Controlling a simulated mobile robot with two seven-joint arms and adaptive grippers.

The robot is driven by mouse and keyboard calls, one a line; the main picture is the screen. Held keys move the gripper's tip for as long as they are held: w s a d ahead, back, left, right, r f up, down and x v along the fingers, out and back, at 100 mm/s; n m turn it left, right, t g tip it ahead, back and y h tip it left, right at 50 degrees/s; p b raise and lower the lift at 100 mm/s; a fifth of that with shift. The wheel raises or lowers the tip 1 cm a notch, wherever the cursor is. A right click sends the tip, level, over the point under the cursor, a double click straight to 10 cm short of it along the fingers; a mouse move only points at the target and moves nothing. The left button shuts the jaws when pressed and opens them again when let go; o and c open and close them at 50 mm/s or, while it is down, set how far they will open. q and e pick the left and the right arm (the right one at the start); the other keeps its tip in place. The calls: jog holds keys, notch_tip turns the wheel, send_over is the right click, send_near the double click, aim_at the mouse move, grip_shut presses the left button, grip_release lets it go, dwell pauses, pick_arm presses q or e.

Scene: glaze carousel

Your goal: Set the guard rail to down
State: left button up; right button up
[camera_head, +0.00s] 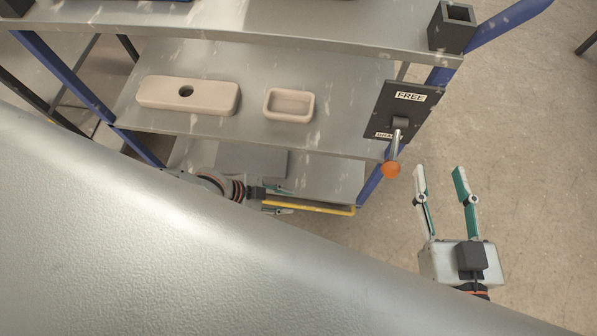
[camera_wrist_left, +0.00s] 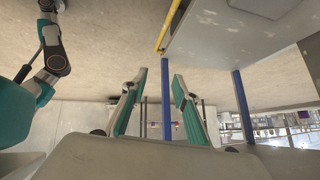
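The guard rail appears to be the yellow bar (camera_head: 318,209) along the front of the rack's lower shelf, with a short bend at its right end. Its left part is hidden behind my left gripper and the large grey surface. It also shows in the left wrist view (camera_wrist_left: 169,27), above and beyond the fingertips. My left gripper (camera_head: 290,200) is open and empty, close to the bar's left visible part in the head view; I cannot tell if they touch. Its open fingers show in the left wrist view (camera_wrist_left: 160,76). My right gripper (camera_head: 439,169) is open and empty, right of the rack.
A lever with an orange knob (camera_head: 391,170) hangs from a dark panel labelled FREE (camera_head: 383,103). Two beige blocks (camera_head: 217,99) (camera_head: 271,111) sit on the middle shelf (camera_head: 340,80). Blue posts (camera_head: 369,187) support the rack.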

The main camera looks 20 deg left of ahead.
pick_arm(q)
jog(key=shift+n+t+h, duration=0.3)
jog(key=shift+h, duration=0.2)
jog(key=shift+w+d+r, duration=0.1)
jog(key=shift+d+r, duration=0.75)
jog(key=shift+d, duration=0.2)
jog(key=shift+w+d+r, duration=0.1)
jog(key=shift+d+r, duration=0.75)
jog(key=shift+d, duration=0.2)
